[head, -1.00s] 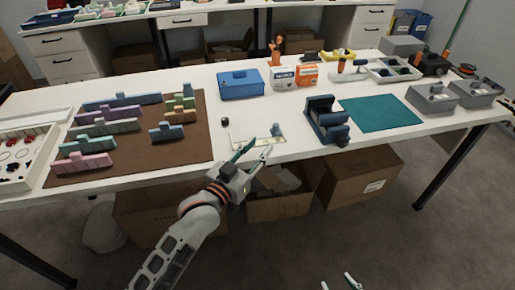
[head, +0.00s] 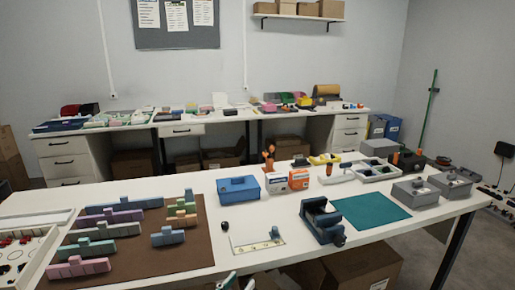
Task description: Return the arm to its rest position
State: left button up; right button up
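My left gripper (head: 237,283) shows only at the bottom edge of the head view. Its two fingertips are apart with nothing visible between them, and the rest of the arm is below the picture. It is in front of the white table (head: 350,246), near its front edge. A flat pale plate (head: 258,245) with small round parts and a grey-blue block lies on the table beyond the gripper, apart from it. My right gripper is out of view.
A brown mat (head: 140,256) with several coloured stepped blocks covers the table's left part. A blue box (head: 239,189), a dark blue holder (head: 321,221), a teal mat (head: 371,212) and grey bins (head: 415,193) stand further right. Cartons (head: 360,268) sit under the table.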

pick_arm(q)
jog(key=s+a+f+g+y+p, duration=0.1)
jog(key=s+a+f, duration=0.4)
jog(key=s, duration=0.3)
jog(key=s+a+f+g+y+p, duration=0.2)
jog(key=s+a+f, duration=0.3)
jog(key=s, duration=0.4)
jog(key=s+a+f+n+g+y+p, duration=0.1)
jog(key=s+a+f+y, duration=0.1)
jog(key=s+a+f, duration=0.3)
jog(key=s+f, duration=0.1)
jog(key=s, duration=0.3)
jog(key=shift+s+g, duration=0.25)
jog(key=shift+g, duration=0.15)
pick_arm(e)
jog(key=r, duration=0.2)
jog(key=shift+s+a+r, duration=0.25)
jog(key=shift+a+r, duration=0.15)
pick_arm(q)
jog(key=shift+f, duration=0.1)
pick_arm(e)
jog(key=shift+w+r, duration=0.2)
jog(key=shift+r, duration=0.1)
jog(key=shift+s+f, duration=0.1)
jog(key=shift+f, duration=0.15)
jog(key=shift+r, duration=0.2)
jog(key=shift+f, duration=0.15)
pick_arm(q)
jog(key=shift+o, duration=0.5)
dwell(0.9)
